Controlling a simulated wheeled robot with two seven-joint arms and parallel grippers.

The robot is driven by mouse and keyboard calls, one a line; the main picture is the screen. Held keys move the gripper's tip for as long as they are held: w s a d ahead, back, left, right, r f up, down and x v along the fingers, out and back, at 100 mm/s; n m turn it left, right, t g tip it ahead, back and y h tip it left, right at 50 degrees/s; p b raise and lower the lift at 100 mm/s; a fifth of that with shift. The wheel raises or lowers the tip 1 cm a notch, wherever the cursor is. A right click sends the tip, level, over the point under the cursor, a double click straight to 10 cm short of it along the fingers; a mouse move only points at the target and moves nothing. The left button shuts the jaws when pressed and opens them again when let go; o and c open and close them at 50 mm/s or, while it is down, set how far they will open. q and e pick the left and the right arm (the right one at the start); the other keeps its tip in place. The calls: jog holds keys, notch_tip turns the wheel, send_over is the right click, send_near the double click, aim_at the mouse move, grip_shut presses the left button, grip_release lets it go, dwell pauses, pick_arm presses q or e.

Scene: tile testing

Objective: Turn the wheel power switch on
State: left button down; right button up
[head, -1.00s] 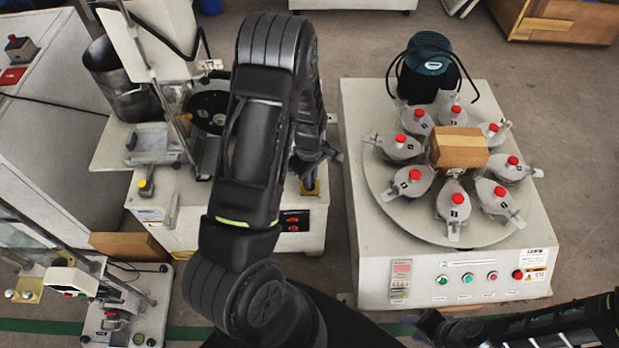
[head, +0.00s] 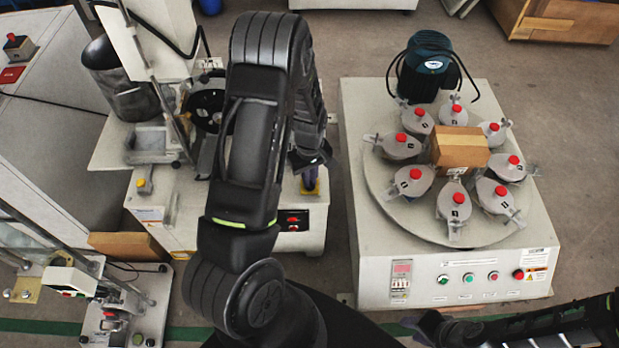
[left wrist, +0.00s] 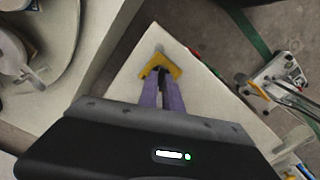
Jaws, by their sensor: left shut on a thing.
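A pale machine (head: 178,232) with a black wheel (head: 208,108) stands left of centre. On its front is a black panel (head: 293,220) with a red lit part. A small yellow-based switch (head: 310,189) sits on its top near the right corner, and it also shows in the left wrist view (left wrist: 160,68). My left gripper (head: 308,178) reaches down over it; its purple fingers (left wrist: 162,84) are close together, shut on the switch's small middle part. The fingertips partly hide that part. No label tells which control is the wheel power switch. My right gripper (head: 432,322) is low at right, its jaws unclear.
A second machine (head: 372,262) with a round table of red-topped pots stands at right. A narrow floor gap separates the machines. Another yellow-based black knob (head: 145,187) is on the left machine's top. A press stand (head: 128,315) is at lower left.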

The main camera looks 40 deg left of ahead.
pick_arm(q)
jog(key=m+b, duration=0.1)
jog(key=m, duration=0.6)
jog(key=m+b, duration=0.1)
jog(key=m, duration=0.3)
jog(key=shift+m, duration=1.6)
jog(key=c, duration=1.5)
grip_release()
notch_tip(320, 180, up, 8)
jog(key=shift+f+p, duration=0.1)
jog(key=shift+p, duration=0.4)
